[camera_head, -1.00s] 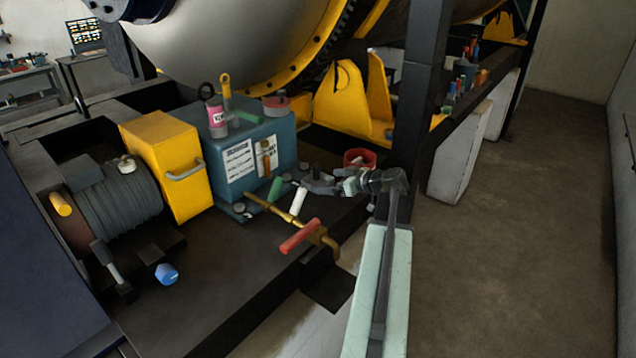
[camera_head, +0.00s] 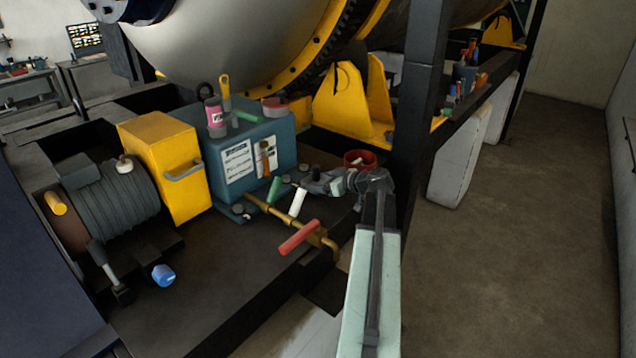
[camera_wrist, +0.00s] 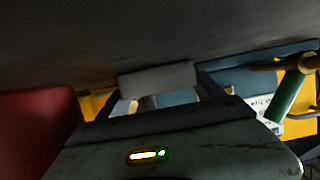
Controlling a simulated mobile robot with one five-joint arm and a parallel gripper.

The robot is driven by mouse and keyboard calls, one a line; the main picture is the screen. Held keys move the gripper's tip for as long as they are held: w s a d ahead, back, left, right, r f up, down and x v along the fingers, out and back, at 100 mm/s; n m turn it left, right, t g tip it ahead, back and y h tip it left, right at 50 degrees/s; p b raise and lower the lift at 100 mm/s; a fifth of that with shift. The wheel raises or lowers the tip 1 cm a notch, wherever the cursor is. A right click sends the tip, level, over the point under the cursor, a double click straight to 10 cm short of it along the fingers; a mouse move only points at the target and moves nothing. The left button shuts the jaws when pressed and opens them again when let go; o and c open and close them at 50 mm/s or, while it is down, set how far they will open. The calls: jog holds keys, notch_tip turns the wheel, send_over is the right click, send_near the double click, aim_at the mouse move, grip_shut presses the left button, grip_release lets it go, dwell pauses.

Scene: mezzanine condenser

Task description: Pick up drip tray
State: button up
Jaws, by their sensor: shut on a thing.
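My gripper (camera_head: 314,186) is low over the dark deck, pointing left, just in front of a round red open container (camera_head: 361,159). In the wrist view the gripper (camera_wrist: 158,92) is shut on a small grey block (camera_wrist: 158,76) that spans between its fingers. I cannot tell whether this block is the drip tray. Its underside and far side are hidden, and in the head view it is too small and dark to pick out. The red container also fills the left edge of the wrist view (camera_wrist: 38,130), beside the gripper and apart from it.
A white cylinder (camera_head: 298,202), a green handle (camera_head: 273,189) and a brass pipe with a red handle (camera_head: 299,238) are close to the gripper's left. A teal box (camera_head: 240,160) stands behind. A dark post (camera_head: 418,100) rises beside my arm. The floor at right is clear.

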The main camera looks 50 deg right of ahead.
notch_tip(320, 180, up, 10)
jog(key=p, duration=0.9)
jog(key=shift+p, duration=0.4)
